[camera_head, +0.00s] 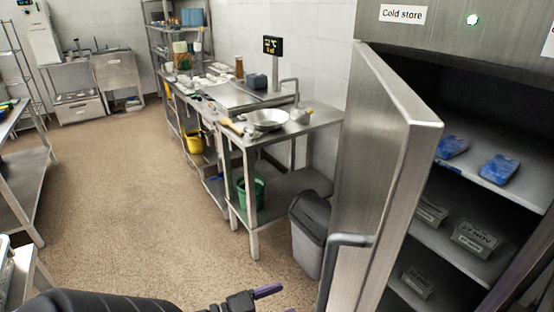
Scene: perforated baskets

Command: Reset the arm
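My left arm comes in along the bottom edge from the left. Its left gripper (255,296) is low in the picture, over the floor and left of the cold store door. My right gripper is not in view. The cold store (455,65) stands at the right with its steel door (385,150) swung open. The door handle (351,240) is to the right of my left gripper, apart from it in the picture.
Inside the cold store are blue packs (499,169) and labelled grey containers (475,239) on shelves. A grey bin (309,240) stands beside the door. A steel sink table (315,120) holds a metal bowl (268,117). The brown floor (125,190) at left centre is clear.

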